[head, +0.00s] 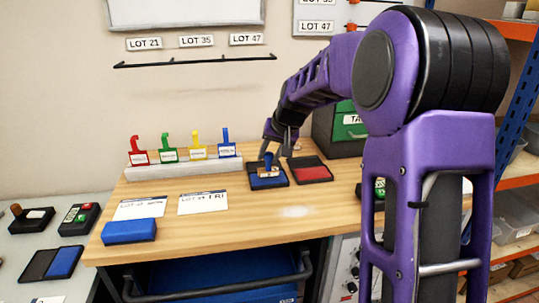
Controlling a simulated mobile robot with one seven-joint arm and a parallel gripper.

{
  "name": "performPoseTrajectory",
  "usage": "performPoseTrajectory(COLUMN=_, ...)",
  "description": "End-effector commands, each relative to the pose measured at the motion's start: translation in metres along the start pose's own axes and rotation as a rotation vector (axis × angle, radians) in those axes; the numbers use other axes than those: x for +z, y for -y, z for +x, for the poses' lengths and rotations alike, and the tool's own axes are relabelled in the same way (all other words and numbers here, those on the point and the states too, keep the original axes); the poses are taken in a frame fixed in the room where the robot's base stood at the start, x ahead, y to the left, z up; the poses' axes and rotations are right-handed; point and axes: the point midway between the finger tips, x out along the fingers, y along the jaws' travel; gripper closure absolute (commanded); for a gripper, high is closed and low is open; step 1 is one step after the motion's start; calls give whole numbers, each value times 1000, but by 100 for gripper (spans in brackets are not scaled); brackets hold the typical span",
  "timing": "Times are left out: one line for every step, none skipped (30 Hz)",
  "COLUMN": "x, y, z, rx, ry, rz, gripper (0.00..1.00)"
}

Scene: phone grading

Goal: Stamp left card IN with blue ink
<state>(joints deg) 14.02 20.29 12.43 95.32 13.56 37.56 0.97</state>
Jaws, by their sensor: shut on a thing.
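My gripper (270,148) reaches over the back of the wooden worktable and is shut on a stamp (268,171) with a blue handle and a wooden base. The stamp is upright over the open blue ink pad (270,184); I cannot tell whether it touches the ink. The left card (140,208) lies flat on the left of the table, white with a printed line too small to read surely. A second white card (203,203) lies to its right. An open red ink pad (311,171) is to the right of the blue pad.
A white rack (184,170) with red, green, yellow and blue tagged pieces stands behind the cards. A blue block (129,232) lies at the table's front left edge. A dark cabinet with a green drawer (349,132) stands at the back right. The table's front middle is clear.

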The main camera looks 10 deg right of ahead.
Motion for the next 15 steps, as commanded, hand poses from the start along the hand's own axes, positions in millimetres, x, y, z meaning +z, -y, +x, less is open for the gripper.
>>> performPoseTrajectory(x=0, y=0, z=0, rx=0, ry=0, rz=0, gripper=99)
performPoseTrajectory(x=0, y=0, z=0, rx=0, ry=0, rz=0, gripper=99)
performPoseTrajectory(x=0, y=0, z=1, rx=0, ry=0, rz=0, gripper=99)
performPoseTrajectory(x=0, y=0, z=1, rx=0, ry=0, rz=0, gripper=99)
performPoseTrajectory(x=1, y=0, z=1, rx=0, ry=0, rz=0, gripper=99)
performPoseTrajectory(x=1, y=-1, z=2, rx=0, ry=0, rz=0, gripper=99)
performPoseTrajectory(x=1, y=-1, z=2, rx=0, ry=0, rz=0, gripper=99)
performPoseTrajectory(x=1, y=-1, z=2, rx=0, ry=0, rz=0, gripper=99)
performPoseTrajectory(x=1, y=-1, z=3, rx=0, ry=0, rz=0, gripper=99)
performPoseTrajectory(x=2, y=-1, z=3, rx=0, ry=0, rz=0, gripper=99)
performPoseTrajectory(x=2, y=-1, z=4, rx=0, ry=0, rz=0, gripper=99)
performPoseTrajectory(x=2, y=-1, z=4, rx=0, ry=0, rz=0, gripper=99)
performPoseTrajectory(x=2, y=-1, z=4, rx=0, ry=0, rz=0, gripper=99)
performPoseTrajectory(x=2, y=-2, z=5, rx=0, ry=0, rz=0, gripper=99)
performPoseTrajectory(x=2, y=-2, z=5, rx=0, ry=0, rz=0, gripper=99)
